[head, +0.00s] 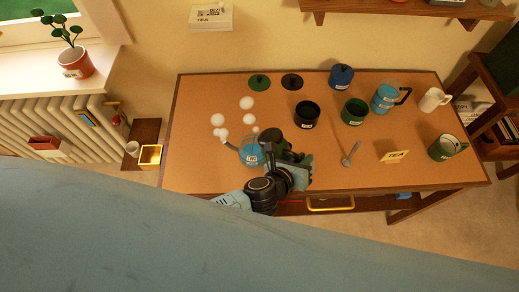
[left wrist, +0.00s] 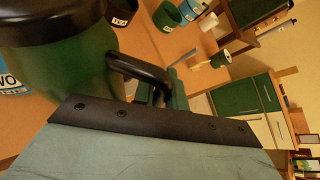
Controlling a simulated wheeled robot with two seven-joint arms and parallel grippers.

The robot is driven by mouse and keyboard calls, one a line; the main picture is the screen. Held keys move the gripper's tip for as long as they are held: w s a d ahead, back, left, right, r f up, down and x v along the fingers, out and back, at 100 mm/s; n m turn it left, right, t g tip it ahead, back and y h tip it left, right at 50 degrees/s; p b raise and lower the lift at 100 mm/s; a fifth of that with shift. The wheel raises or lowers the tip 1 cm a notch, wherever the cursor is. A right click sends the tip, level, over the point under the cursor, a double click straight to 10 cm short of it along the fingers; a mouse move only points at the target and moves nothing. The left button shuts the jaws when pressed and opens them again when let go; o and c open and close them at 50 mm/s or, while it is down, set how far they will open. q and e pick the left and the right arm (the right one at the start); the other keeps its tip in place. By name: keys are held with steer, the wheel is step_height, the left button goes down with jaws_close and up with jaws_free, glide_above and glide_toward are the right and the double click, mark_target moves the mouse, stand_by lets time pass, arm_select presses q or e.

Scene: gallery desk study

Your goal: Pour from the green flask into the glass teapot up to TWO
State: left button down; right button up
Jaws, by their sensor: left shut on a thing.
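The blue glass teapot (head: 247,156) stands near the front left of the desk, with a white and blue label. In the left wrist view, part of its label (left wrist: 9,82) shows at the left edge, reading "WO". My left gripper (head: 296,163) is just right of the teapot, shut on the green flask. In the left wrist view the flask (left wrist: 78,68) has a dark green body, a black top and a black handle (left wrist: 138,68) at the jaws. In the head view the gripper mostly hides it. The teapot's liquid level cannot be made out. My right gripper is out of view.
The desk (head: 210,175) also holds white balls (head: 247,103), a black pot (head: 306,115), a green pot (head: 354,111), a blue jug (head: 386,98), a white mug (head: 433,99), a green mug (head: 447,148), a spoon (head: 350,155) and a yellow sign (head: 395,156).

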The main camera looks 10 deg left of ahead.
arm_select(q)
steer(key=shift+r, duration=0.15)
steer(key=shift+r+p, duration=0.3)
steer(key=shift+p, duration=0.25)
steer(key=shift+w+n+p, duration=0.1)
steer(key=shift+n+p, duration=0.25)
steer(key=shift+n, duration=0.05)
steer(key=shift+f, duration=0.1)
stand_by(0.5)
